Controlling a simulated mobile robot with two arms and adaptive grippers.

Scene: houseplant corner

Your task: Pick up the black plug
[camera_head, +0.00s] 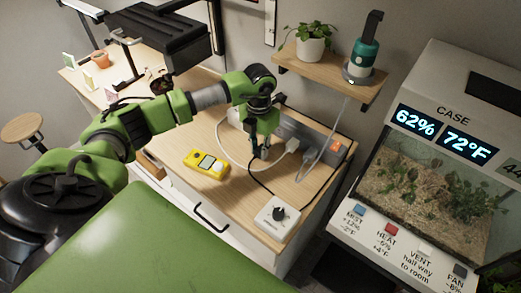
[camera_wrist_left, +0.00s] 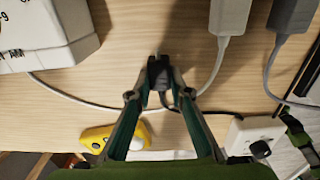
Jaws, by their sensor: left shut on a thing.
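The black plug (camera_wrist_left: 158,71) is between the fingertips of my left gripper (camera_wrist_left: 160,92) in the left wrist view, just above or at the wooden bench top; I cannot tell if it touches the wood. The fingers are closed on its sides. In the head view my left gripper (camera_head: 264,150) points down at the bench in front of the power strip (camera_head: 307,135), and its fingers mostly hide the plug. A black cord runs from there toward the white dial box (camera_head: 277,216). My right gripper is not in view.
A white plug (camera_head: 292,146) and a grey plug (camera_head: 309,157) with cords are at the power strip, close right of my gripper. A yellow meter (camera_head: 206,163) lies to the left. A white cord loops beside the fingers. The glass case (camera_head: 430,185) stands at right.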

